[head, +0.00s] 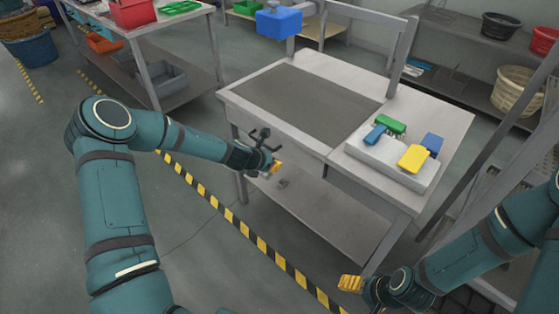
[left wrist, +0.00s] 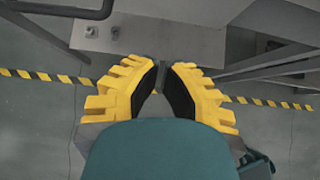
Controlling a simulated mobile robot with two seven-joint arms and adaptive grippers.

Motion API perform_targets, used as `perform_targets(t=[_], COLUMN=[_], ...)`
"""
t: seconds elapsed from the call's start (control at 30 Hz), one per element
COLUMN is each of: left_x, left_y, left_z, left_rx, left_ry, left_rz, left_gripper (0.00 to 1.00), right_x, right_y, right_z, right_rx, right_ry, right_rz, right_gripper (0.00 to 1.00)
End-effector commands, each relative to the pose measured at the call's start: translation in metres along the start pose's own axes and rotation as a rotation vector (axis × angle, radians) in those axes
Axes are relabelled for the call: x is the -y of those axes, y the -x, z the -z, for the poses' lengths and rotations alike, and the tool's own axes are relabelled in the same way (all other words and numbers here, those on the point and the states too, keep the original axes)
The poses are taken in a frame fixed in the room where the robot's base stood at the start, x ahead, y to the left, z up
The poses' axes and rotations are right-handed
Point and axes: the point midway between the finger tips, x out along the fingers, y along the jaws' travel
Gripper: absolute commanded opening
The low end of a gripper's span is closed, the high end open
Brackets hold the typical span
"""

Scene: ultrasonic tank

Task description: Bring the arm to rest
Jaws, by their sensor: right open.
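In the head view, my left arm comes in from the left. Its gripper (head: 270,165) hangs in front of the grey workbench (head: 240,103), below the bench top. In the left wrist view, the left gripper's yellow fingers with dark pads (left wrist: 166,75) lean toward each other over the floor. Whether a gap is left between their tips is unclear, and no held object is clear. My right gripper (head: 350,283) is open, low at the lower right in front of the bench, its yellow fingertips pointing left. Nothing shows in it.
A white tray (head: 365,160) on the bench's right bears blue, green and yellow items. A lower shelf (head: 330,210) spans under the bench. Striped floor tape (head: 240,228) crosses open floor.

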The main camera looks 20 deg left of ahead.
Motion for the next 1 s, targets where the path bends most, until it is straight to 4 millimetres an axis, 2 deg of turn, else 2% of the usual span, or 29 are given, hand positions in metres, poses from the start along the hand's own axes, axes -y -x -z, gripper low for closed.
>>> perform_targets(t=[0.23, 0.37, 0.47, 0.53, 0.7, 0.83, 1.0], left_x=[0.003, 0.029, 0.07, 0.103, 0.172, 0.211, 0.24], left_y=[0.004, 0.001, 0.0, 0.003, 0.024, 0.051, 0.084], left_z=[0.001, 0.011, 0.032, 0.052, 0.105, 0.144, 0.181], left_rx=[-0.002, -0.031, -0.069, -0.093, -0.101, -0.055, 0.043], left_ry=[-0.012, -0.166, -0.442, -0.688, -1.308, -1.749, -2.176], left_rz=[0.004, 0.04, 0.103, 0.166, 0.345, 0.495, 0.655], left_gripper=[0.0, 0.0, 0.0, 0.0, 0.0, 0.0, 0.0], right_x=[0.0, 0.0, 0.0, 0.0, 0.0, 0.0, 0.0], right_y=[0.0, 0.0, 0.0, 0.0, 0.0, 0.0, 0.0], right_z=[0.001, 0.0, 0.0, 0.0, 0.0, 0.0, 0.0], right_rx=[-0.001, -0.001, -0.001, -0.001, -0.001, -0.001, -0.001], right_ry=[-0.001, -0.001, 0.0, 0.0, 0.0, 0.0, 0.0], right_rz=[0.0, 0.0, 0.0, 0.0, 0.0, 0.0, 0.0], right_gripper=[0.81, 0.81, 0.81, 0.81, 0.81, 0.81, 0.81])
